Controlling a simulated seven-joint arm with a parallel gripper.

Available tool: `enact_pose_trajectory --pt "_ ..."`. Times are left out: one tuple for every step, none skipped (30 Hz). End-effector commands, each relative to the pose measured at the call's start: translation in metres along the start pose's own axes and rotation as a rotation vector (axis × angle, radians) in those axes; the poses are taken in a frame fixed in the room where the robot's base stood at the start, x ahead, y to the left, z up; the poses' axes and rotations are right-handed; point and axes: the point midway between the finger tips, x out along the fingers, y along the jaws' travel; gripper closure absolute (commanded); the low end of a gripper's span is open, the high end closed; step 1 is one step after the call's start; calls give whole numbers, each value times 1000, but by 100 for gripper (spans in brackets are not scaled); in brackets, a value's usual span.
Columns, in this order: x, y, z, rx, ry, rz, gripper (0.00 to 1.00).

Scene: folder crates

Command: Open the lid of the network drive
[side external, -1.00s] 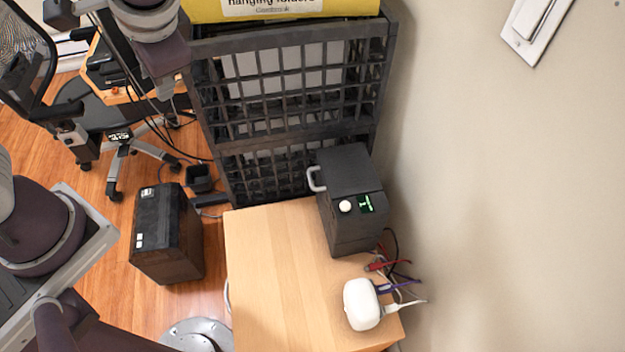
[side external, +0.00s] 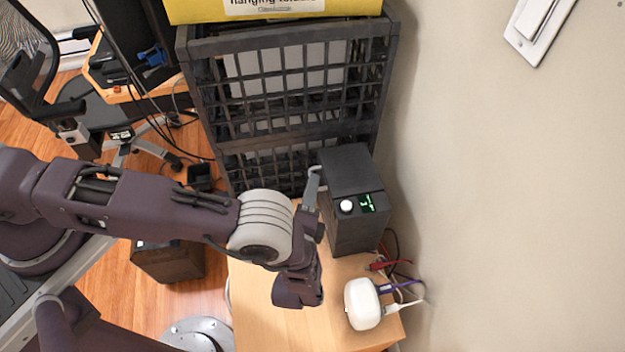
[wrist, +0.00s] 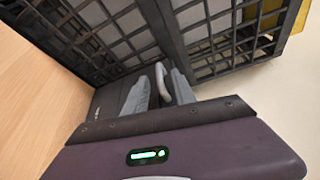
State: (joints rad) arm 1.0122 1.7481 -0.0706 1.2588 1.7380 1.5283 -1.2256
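The network drive (side external: 352,172) is a dark box standing at the back right of the wooden cabinet top, with a white knob (side external: 347,206) and a green display (side external: 368,203) on it. A light grey handle (wrist: 184,88) sticks out from its left side; in the side view my gripper mostly covers it. My gripper (side external: 312,188) reaches in from the left and points at the handle. The lid looks closed.
A dark slatted crate (side external: 188,75) with a yellow folder box (side external: 205,10) on top stands behind the drive. A white device (side external: 362,303) with cables lies at the front right of the cabinet top (side external: 260,325). The wall is close on the right.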

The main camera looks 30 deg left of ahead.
Motion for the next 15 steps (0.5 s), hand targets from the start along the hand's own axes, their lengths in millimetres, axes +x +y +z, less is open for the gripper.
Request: enact_pose_trajectory --pt "9 0 1 1 -3 0 68" --pt "14 0 1 1 -4 1 68" --pt "19 0 1 1 -2 1 68" --pt "22 0 1 1 -3 1 68" --pt "24 0 1 1 -3 1 68" --pt "26 0 1 1 -2 2 68" --pt "27 0 1 1 -1 2 68" --pt "28 0 0 2 -1 2 68" --pt "28 0 0 2 -1 2 68" --pt "28 0 0 2 -1 2 68" --pt "28 0 0 2 -1 2 68" --pt "28 0 0 2 -1 2 68" --pt "28 0 0 2 -1 2 68" --pt "28 0 0 2 -1 2 72" --pt "28 0 1 2 -1 2 80"
